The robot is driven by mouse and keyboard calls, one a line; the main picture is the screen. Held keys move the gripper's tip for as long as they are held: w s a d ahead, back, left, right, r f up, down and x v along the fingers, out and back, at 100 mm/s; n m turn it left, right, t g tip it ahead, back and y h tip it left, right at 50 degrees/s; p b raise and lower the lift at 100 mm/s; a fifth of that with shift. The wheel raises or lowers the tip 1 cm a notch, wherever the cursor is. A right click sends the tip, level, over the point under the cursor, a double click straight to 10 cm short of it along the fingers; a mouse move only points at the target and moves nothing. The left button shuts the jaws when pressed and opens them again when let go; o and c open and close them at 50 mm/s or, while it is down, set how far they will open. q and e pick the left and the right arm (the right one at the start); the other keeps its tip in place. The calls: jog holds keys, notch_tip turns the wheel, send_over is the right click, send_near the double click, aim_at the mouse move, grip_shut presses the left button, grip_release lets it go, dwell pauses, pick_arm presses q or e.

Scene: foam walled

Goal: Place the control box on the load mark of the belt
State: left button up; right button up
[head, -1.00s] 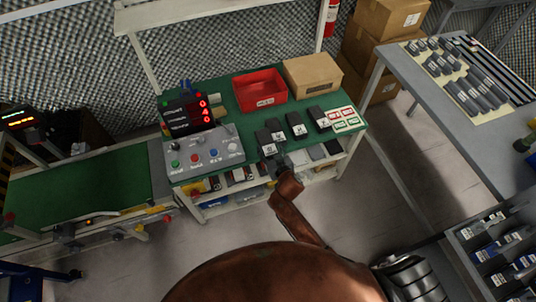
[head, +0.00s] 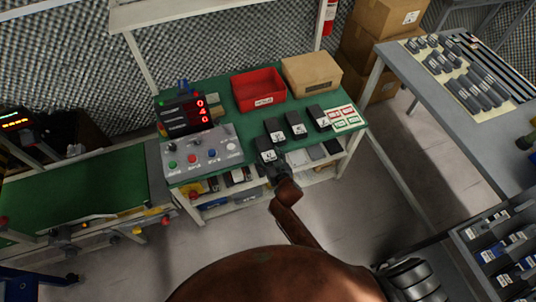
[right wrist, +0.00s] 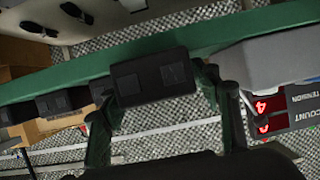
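A dark control box (head: 265,146) with a white label is at the front edge of the green bench top. My right gripper (head: 277,170) reaches it from the front. In the right wrist view the control box (right wrist: 152,78) sits between the two fingers of my right gripper (right wrist: 165,95), one finger at each side, and the gripper looks shut on it. Whether the box touches the bench top is hard to tell. The green belt (head: 105,185) is at the left; I cannot make out a load mark on it. My left gripper is not in view.
Several similar dark boxes (head: 295,125) stand close behind and to the right on the bench (head: 217,95). A grey button panel (head: 203,152) and a red digit display (head: 186,116) lie between the box and the belt. A red bin (head: 259,91) and a cardboard box (head: 311,76) stand behind.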

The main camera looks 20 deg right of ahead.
jog(key=shift+o, duration=0.7)
jog(key=v, duration=0.2)
jog(key=p+v, duration=0.1)
jog(key=v, duration=0.1)
jog(key=p+v, duration=0.1)
jog(key=v, duration=0.1)
jog(key=shift+s+a+r, duration=0.1)
jog(key=shift+a+r, duration=0.05)
jog(key=shift+r, duration=0.25)
jog(key=shift+s+r, duration=0.15)
jog(key=shift+s, duration=0.5)
